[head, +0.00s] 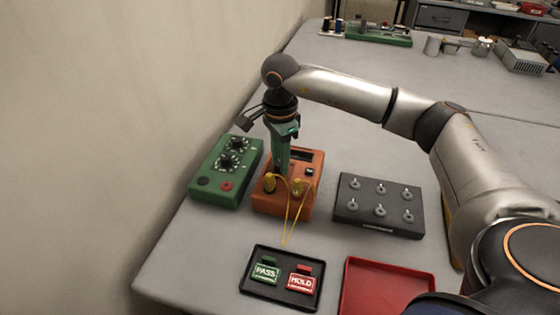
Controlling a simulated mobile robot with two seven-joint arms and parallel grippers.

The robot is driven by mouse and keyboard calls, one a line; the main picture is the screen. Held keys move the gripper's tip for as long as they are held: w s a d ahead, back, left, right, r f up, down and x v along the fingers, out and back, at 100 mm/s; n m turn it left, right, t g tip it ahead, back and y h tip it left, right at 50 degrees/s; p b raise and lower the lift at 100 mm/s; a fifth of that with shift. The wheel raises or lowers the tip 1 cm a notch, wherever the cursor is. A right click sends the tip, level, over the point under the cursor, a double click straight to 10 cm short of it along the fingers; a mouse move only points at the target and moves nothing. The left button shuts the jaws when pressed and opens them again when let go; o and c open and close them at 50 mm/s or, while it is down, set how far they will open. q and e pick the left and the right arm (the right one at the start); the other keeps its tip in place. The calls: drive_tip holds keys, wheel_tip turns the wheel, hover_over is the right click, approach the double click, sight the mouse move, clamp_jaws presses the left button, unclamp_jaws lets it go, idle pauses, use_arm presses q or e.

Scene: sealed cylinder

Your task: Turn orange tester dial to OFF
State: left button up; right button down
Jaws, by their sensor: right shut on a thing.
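The orange tester (310,183) sits on the grey table, with a dark display strip near its top and yellow leads (291,215) plugged into its front. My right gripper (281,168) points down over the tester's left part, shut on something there. Its fingers hide the orange tester's dial, so the dial's pointer and markings cannot be seen. My right arm reaches in from the right. My left gripper is not in view.
A green box with dials (226,168) stands close left of the tester. A black panel with several knobs (379,205) is at right. In front are a black tray (249,289) with PASS and HOLD tags and a red tray (387,290). The wall is at left.

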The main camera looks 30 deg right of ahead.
drive_tip(key=shift+n, duration=0.5)
drive_tip(key=c, duration=0.6)
unclamp_jaws()
drive_tip(key=shift+r, duration=0.1)
wheel_tip(320, 180, up, 12)
drive_tip(key=shift+r+b, duration=0.2)
drive_tip(key=shift+b, duration=0.45)
